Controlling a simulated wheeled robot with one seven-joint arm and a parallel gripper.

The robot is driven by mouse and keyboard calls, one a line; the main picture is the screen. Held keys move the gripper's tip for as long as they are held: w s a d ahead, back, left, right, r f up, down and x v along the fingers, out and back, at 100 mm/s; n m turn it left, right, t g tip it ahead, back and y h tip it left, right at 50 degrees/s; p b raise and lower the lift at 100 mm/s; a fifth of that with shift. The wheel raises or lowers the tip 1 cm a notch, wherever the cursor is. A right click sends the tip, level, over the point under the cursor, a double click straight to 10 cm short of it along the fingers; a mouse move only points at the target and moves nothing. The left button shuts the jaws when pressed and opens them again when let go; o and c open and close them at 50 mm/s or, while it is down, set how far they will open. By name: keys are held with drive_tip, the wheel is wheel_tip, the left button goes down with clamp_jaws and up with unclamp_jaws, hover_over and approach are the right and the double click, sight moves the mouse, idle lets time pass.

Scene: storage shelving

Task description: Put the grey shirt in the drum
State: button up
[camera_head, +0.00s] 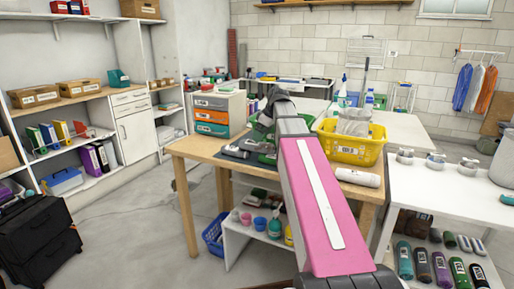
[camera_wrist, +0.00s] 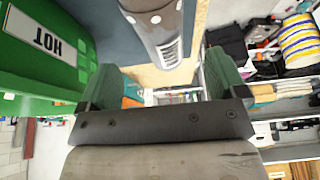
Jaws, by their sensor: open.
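My pink and white arm reaches over the wooden table, with my gripper (camera_head: 268,112) at its far end, small and partly hidden. In the wrist view my gripper (camera_wrist: 164,68) has its two green-grey fingers wide apart, with no cloth between them. A grey slotted cylinder (camera_wrist: 166,32) shows beyond the fingers. A pale, whitish-grey garment (camera_head: 475,88) hangs on the wall rail between a blue and an orange one; I cannot tell whether it is the grey shirt. A whitish round container (camera_head: 503,170), possibly the drum, stands at the right edge, partly cut off.
A yellow basket (camera_head: 352,148) and a white roll (camera_head: 357,177) are on the wooden table (camera_head: 192,150). A drawer unit (camera_head: 212,115) stands behind. Open floor lies left of the table.

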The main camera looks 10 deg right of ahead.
sight(257, 144)
drive_tip(key=shift+x, duration=3.3)
drive_tip(key=c, duration=1.2)
drive_tip(key=shift+o, duration=0.2)
drive_tip(key=shift+r, duration=0.1)
